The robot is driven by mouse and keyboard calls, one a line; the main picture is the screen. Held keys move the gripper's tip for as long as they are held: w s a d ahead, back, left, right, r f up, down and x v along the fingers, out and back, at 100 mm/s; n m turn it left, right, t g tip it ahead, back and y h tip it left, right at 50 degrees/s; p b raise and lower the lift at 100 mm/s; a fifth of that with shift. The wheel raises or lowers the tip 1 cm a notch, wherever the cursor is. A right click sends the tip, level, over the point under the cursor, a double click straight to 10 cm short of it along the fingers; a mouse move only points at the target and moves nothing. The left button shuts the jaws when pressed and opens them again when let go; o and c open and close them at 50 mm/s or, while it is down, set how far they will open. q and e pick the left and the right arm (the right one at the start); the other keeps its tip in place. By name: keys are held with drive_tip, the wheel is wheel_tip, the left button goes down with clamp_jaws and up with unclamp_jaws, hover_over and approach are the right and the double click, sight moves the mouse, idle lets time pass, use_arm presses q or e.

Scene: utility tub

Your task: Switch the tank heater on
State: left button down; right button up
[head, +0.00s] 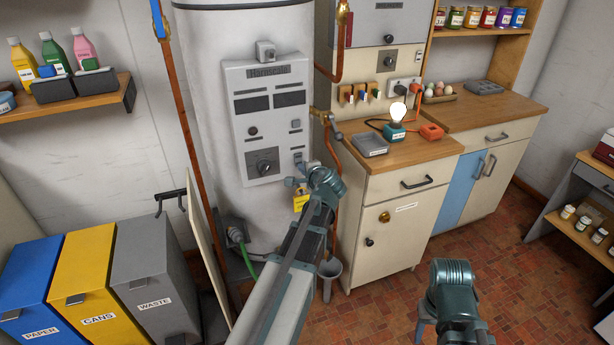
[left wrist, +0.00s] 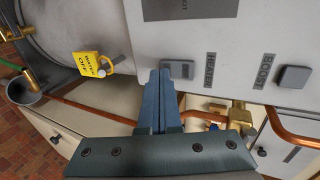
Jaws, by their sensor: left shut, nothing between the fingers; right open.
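The white tank (head: 222,110) carries a grey control panel (head: 240,150). My left gripper (head: 291,182) is shut and empty at the panel's lower right. In the left wrist view its fingertips (left wrist: 160,76) are at the small grey switch (left wrist: 180,69) beside the "HEATER" label (left wrist: 210,69). I cannot tell whether they touch it or which way it is set. Another grey switch (left wrist: 294,77), by the "BOOST" label (left wrist: 265,71), stands apart to the right. My right gripper (head: 450,272) is open, low at the right, over the floor; its fingers are mostly hidden.
A yellow "WATER OFF" tag (left wrist: 89,65) hangs close to the left gripper. Copper pipes (head: 185,125) run beside the tank. A wooden-topped cabinet (head: 390,215) stands right of it. Waste bins (head: 150,270) stand at the left. The floor at right is mostly clear.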

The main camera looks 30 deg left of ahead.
use_arm(q)
drive_tip(key=shift+w+a, duration=0.2)
drive_tip(key=shift+a, duration=0.05)
drive_tip(key=shift+f, duration=0.1)
drive_tip(key=shift+w+a, duration=0.15)
drive_tip(key=shift+a, duration=0.05)
idle(0.4)
drive_tip(key=shift+w+r+p, duration=0.1)
drive_tip(key=shift+r+p, duration=0.6)
drive_tip(key=shift+r, duration=0.2)
